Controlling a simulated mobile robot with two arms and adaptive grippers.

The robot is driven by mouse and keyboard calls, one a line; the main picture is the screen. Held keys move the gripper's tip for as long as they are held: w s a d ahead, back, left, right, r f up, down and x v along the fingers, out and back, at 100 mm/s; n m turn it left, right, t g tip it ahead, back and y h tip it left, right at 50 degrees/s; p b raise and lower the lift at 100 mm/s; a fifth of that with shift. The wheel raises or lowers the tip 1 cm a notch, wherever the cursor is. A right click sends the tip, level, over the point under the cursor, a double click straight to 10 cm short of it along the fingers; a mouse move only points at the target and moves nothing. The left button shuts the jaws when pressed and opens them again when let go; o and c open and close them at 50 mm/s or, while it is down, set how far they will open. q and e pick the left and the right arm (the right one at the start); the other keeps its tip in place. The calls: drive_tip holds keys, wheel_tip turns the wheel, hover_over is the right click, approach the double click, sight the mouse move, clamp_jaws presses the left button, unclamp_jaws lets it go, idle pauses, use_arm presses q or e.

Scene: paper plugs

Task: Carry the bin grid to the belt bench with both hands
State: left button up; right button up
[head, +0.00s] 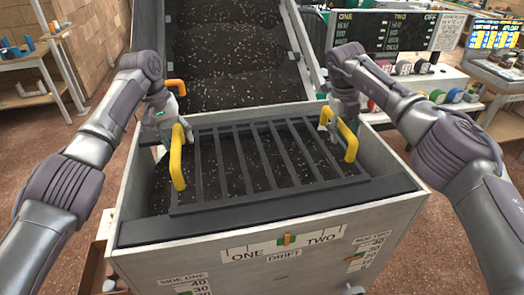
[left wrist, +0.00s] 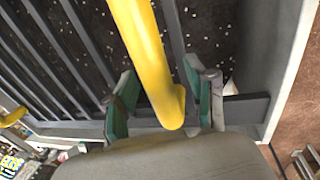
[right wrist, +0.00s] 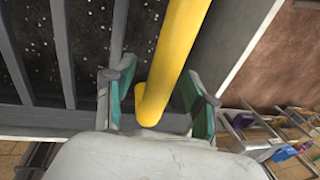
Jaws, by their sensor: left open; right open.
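The bin grid (head: 262,160) is a dark slatted frame lying across the top of a grey bin, over dark speckled material. It has a yellow handle at each side. My left gripper (head: 166,122) is at the left handle (head: 177,157); in the left wrist view its open fingers (left wrist: 165,105) stand on either side of that handle (left wrist: 145,50). My right gripper (head: 335,112) is at the right handle (head: 347,140); in the right wrist view its open fingers (right wrist: 160,105) stand on either side of that handle (right wrist: 178,55). Neither gripper is closed on its handle. The belt bench cannot be told for certain.
The bin (head: 270,240) has a front panel marked ONE, TWO and DRIFT. A sloped chute (head: 235,55) with dark material rises behind it. A bench with a sign board (head: 385,32) and coloured rolls stands at the back right. A wooden shelf (head: 35,65) is at the left. Brown floor shows on both sides.

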use_arm(q)
clamp_jaws()
use_arm(e)
clamp_jaws()
